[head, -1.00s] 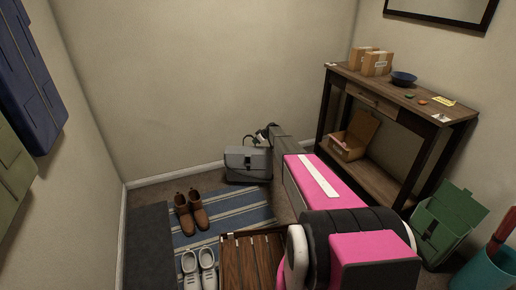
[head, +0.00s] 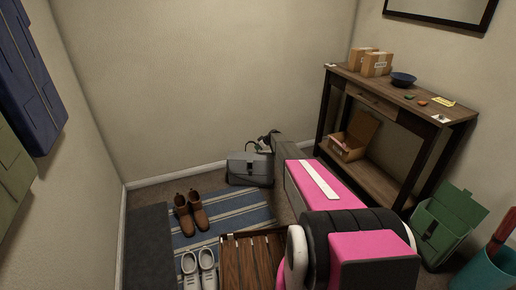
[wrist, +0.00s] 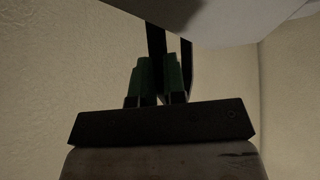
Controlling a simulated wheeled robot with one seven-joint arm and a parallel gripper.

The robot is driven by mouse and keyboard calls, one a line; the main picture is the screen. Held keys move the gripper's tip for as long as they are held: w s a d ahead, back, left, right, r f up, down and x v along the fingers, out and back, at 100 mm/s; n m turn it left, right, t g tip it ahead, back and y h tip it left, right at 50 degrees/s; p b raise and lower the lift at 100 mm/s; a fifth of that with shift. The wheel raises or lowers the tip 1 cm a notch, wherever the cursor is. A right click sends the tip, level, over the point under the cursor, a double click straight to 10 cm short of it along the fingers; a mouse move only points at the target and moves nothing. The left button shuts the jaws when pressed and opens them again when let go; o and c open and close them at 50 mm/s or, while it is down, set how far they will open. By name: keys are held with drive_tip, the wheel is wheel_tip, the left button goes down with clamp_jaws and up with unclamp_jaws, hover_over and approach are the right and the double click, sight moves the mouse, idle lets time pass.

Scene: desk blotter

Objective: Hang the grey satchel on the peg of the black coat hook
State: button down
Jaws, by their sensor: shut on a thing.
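The grey satchel (head: 249,171) is in the head view by the back wall, near the far end of the striped rug, its front flap and dark clasp facing me. My gripper (head: 264,141) is at its top, partly hidden behind my own arm. In the wrist view, the green fingers of my gripper (wrist: 157,78) are closed on the satchel's dark strap (wrist: 157,40). A pale surface at the top of that view is probably the satchel body. I cannot tell whether the satchel touches the floor. The black coat hook and its peg are not visible in either view.
A blue bag (head: 28,75) and an olive bag (head: 12,170) hang at the left wall. Brown boots (head: 190,212) and white shoes (head: 198,270) stand by a wooden slatted bench (head: 240,262). A console table (head: 400,95) and green satchel (head: 446,225) are at right.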

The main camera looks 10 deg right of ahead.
drive_tip(key=c, duration=1.2)
unclamp_jaws()
drive_tip(key=v, duration=1.2)
drive_tip(key=s+a+r+m+g+h, duration=0.1)
drive_tip(key=s+r, duration=0.5)
drive_tip(key=s, duration=1.3)
drive_tip(key=s+a+r+m+g+h, duration=0.2)
drive_tip(key=s+a+r+m, duration=0.3)
drive_tip(key=s, duration=1.5)
drive_tip(key=s+a+r+m+g+h, duration=0.2)
drive_tip(key=s+a+r+m+h, duration=0.2)
drive_tip(key=s, duration=1.5)
drive_tip(key=shift+s+a+r+m, duration=0.15)
drive_tip(key=shift+r+m, duration=0.1)
drive_tip(key=shift+r, duration=0.7)
drive_tip(key=shift+s+d+r+m, duration=0.15)
drive_tip(key=shift+r+m, duration=0.1)
drive_tip(key=shift+r, duration=0.7)
drive_tip(key=shift+a, duration=0.1)
